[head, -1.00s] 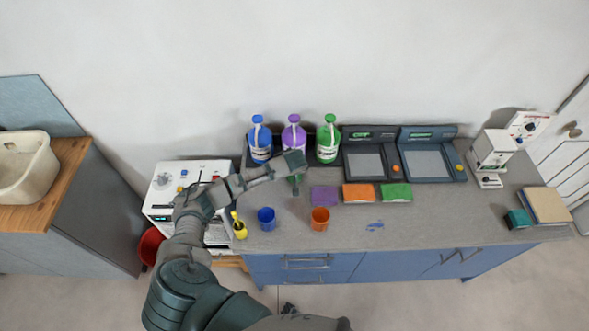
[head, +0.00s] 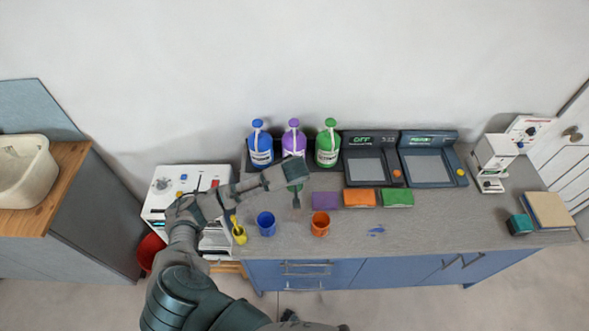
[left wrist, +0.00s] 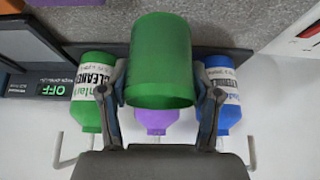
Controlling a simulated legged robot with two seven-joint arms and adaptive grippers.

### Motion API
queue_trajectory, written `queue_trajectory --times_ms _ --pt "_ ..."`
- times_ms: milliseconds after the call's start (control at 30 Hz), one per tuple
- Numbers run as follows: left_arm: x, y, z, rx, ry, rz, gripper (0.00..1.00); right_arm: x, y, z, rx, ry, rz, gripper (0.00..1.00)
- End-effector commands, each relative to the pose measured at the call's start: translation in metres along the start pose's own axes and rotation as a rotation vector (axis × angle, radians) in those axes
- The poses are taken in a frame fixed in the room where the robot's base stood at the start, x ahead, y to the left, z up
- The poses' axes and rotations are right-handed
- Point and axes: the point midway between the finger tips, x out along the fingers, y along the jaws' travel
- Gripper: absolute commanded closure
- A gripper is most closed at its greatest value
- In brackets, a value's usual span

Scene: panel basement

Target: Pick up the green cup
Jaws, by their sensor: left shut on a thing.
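The green cup (left wrist: 160,62) fills the middle of the left wrist view, between the two fingers of my left gripper (left wrist: 161,95). The fingers are shut on its sides. In the head view the green cup (head: 295,188) is mostly hidden under my left gripper (head: 297,170), above the back part of the counter in front of the purple bottle. I cannot tell how high the cup is off the counter. My right gripper is not in view.
Blue (head: 260,143), purple (head: 293,136) and green (head: 327,143) bottles stand behind my gripper. A blue cup (head: 266,224), an orange cup (head: 320,225), a yellow item (head: 239,232) and coloured sponges (head: 360,198) are nearby. Two dark devices (head: 371,167) stand at the back.

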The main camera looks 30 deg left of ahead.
Motion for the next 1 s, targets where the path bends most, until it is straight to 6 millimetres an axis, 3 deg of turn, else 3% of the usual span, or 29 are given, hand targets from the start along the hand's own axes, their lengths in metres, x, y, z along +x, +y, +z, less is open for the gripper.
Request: queue_trajectory --times_ms 500,1000 --pt "-0.038 0.0 0.068 0.001 -0.001 0.002 0.81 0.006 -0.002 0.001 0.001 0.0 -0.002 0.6" --pt "-0.06 0.001 0.106 0.001 -0.001 0.001 0.81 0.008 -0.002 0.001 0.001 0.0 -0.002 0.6"
